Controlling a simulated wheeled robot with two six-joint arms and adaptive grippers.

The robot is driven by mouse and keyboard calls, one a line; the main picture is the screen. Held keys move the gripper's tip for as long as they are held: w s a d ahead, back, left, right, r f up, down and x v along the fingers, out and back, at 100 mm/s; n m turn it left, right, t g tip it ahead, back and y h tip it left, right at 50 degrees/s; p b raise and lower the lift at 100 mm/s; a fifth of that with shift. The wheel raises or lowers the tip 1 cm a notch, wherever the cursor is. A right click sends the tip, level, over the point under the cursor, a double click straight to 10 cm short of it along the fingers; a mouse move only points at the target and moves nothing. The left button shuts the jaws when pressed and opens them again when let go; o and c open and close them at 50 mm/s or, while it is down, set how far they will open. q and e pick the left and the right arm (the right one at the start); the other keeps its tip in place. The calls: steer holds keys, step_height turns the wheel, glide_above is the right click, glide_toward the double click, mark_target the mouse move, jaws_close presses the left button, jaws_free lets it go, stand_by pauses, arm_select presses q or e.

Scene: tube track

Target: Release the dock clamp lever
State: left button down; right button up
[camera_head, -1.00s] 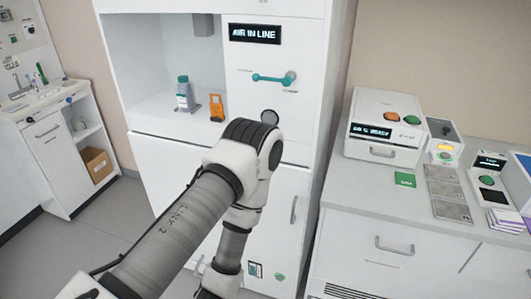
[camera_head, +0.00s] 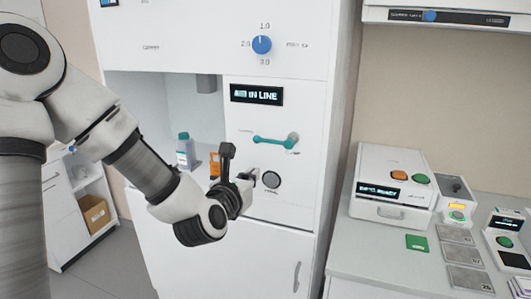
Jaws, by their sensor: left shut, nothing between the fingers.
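The teal lever (camera_head: 273,140) is on the white cabinet front, below a dark display (camera_head: 256,95) that reads "IN LINE" at its right end. The lever lies nearly level, with a round knob at its right end. My left gripper (camera_head: 250,177) is shut and empty, below and left of the lever and apart from it in the picture. A round dark button (camera_head: 271,179) is just right of its fingertips. My right gripper is not in view.
A grey bottle with a teal cap (camera_head: 185,151) and an orange item (camera_head: 214,164) stand in the open bay, close to my left arm. A blue dial (camera_head: 262,44) is above. A counter (camera_head: 350,261) with devices (camera_head: 391,181) and a green card (camera_head: 417,242) is at right.

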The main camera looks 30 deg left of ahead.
mark_target(272, 141)
arm_select(q)
steer(key=p+x, duration=0.4)
steer(key=x, duration=0.6)
steer(key=shift+w, duration=0.2)
steer(key=r+p, duration=0.3)
steer(key=shift+s+r, duration=0.15)
steer(key=shift+s, duration=0.05)
